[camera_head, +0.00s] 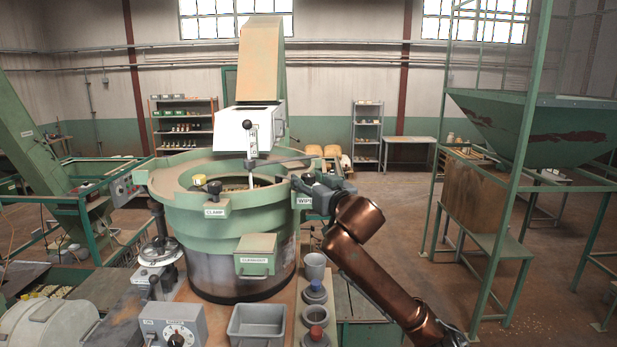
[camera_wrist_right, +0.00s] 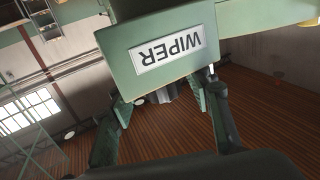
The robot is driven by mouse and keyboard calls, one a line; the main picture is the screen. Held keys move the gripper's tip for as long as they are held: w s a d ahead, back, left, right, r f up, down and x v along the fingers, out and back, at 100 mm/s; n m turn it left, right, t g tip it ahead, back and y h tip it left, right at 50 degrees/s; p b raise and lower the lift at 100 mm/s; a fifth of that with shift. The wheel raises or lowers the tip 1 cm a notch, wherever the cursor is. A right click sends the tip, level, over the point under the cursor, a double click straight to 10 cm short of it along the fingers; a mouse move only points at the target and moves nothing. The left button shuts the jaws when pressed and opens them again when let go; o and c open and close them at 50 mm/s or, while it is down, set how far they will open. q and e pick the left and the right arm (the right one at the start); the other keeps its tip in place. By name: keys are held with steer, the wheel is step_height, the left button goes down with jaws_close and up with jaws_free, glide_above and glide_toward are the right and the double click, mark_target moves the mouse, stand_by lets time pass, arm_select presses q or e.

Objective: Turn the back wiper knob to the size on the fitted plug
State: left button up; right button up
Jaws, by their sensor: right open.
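The green block with the WIPER label (camera_wrist_right: 168,48) fills the top of the right wrist view, its label upside down. It shows on the right rim of the green bowl (camera_head: 165,200) in the head view, the WIPER plate (camera_head: 304,200) partly covered by my gripper. A grey ridged piece, apparently the knob (camera_wrist_right: 168,92), shows below the block, mostly hidden. My right gripper (camera_head: 309,184) is open, with its fingers (camera_wrist_right: 160,104) on either side of this piece; contact cannot be told. The knob's setting and the fitted plug's size cannot be read. My left gripper is not in view.
A grey cup (camera_head: 314,265), a blue-topped plug (camera_head: 314,291) and a red-topped plug (camera_head: 315,334) stand on the board below the bowl. A grey tray (camera_head: 257,323) and a dial box (camera_head: 172,325) are at the front. A black-knobbed lever (camera_head: 250,140) rises over the bowl.

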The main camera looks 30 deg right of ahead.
steer(key=shift+a, duration=0.1)
steer(key=shift+w+f, duration=0.15)
steer(key=shift+w, duration=0.15)
steer(key=shift+s, duration=0.15)
steer(key=c, duration=0.8)
jaws_close()
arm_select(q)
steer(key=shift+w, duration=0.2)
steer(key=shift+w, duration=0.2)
